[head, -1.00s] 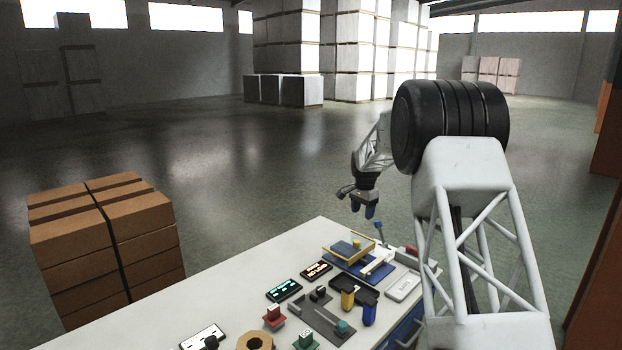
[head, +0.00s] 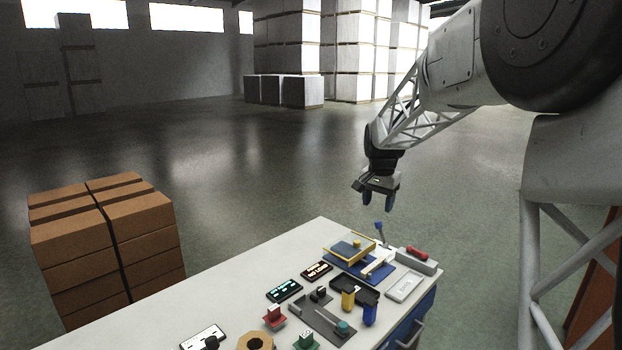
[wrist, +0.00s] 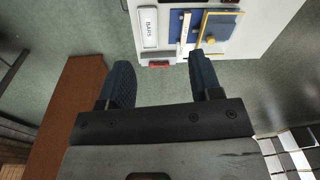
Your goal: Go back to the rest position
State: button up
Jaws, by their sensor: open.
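My gripper (head: 377,205) is open and empty in the head view. It hangs in the air above the far right end of the table, pointing down, apart from everything on it. In the wrist view its two dark blue fingers (wrist: 160,80) are spread wide, with only floor and the table edge between and beyond them.
The white table (head: 240,262) holds a yellow-framed blue fixture (head: 350,247), a grey block with a red part (head: 417,254), a labelled white plate (head: 404,286), small displays (head: 284,290) and coloured parts. Brown boxes (head: 105,240) stand left of it.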

jog(key=s+r+n, duration=0.2)
jog(key=s+r, duration=0.1)
jog(key=s, duration=1)
jog(key=s+f+n, duration=0.2)
jog(key=s+f, duration=0.1)
jog(key=s, duration=1.5)
jog(key=s+f+n+t, duration=0.1)
jog(key=s+f+n, duration=0.1)
jog(key=s, duration=1.6)
jog(key=shift+s+a+f+n, duration=0.15)
jog(key=shift+s+f+n, duration=0.1)
jog(key=shift+f+n, duration=0.25)
